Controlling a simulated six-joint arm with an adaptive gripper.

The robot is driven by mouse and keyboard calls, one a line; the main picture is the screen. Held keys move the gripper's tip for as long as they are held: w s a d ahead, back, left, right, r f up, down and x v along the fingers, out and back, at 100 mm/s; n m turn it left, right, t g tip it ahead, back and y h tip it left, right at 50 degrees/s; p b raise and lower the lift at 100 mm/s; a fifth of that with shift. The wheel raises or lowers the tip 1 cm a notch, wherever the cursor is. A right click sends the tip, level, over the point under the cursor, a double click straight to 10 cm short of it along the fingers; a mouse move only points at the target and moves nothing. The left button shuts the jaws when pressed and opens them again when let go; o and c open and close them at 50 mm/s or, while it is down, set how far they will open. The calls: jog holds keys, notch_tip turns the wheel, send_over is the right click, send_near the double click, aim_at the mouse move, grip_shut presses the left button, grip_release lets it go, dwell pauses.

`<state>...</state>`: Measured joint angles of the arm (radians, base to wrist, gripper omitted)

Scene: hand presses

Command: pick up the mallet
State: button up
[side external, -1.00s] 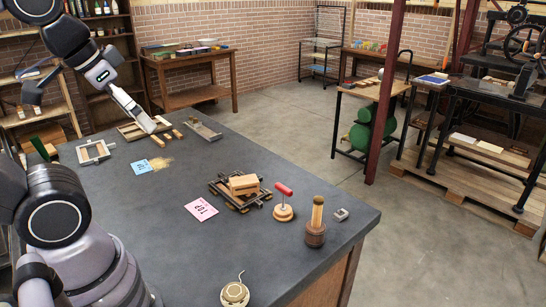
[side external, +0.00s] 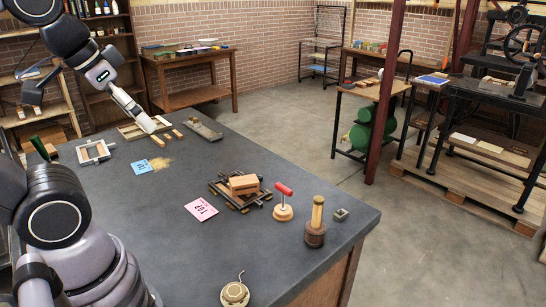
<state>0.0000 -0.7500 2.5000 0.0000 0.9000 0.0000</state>
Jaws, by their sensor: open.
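The mallet (side external: 315,233) stands near the right edge of the dark table, its round brown head down and its pale wooden handle (side external: 318,210) pointing up. Nothing of mine touches it. My gripper (side external: 149,124) is at the end of my arm, over the far left part of the table, well away from the mallet. It is open, pointing down and right, close to a wooden frame in the picture. Its separate fingers are too small to make out, and I cannot tell whether it touches the frame.
A red-handled tool (side external: 283,203) stands just left of the mallet. A small square metal piece (side external: 341,214) lies to its right. A small press with wooden blocks (side external: 244,184), a pink card (side external: 201,209) and a round tin (side external: 235,293) lie nearby. The table's middle front is bare.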

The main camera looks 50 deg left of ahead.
jog(key=c, duration=0.4)
jog(key=shift+c, duration=0.2)
jog(key=m+g, duration=0.5)
jog(key=g, duration=0.1)
send_over(318, 210)
jog(key=a, duration=0.1)
jog(key=f, duration=1.9)
jog(key=shift+w+a, duration=0.1)
jog(key=shift+w, duration=0.2)
notch_tip(318, 210, down, 7)
jog(key=shift+f, duration=0.15)
jog(key=shift+w+d+f, duration=0.1)
jog(key=shift+f, duration=1.4)
jog(key=shift+w+d+f, duration=0.1)
jog(key=shift+f, duration=1.35)
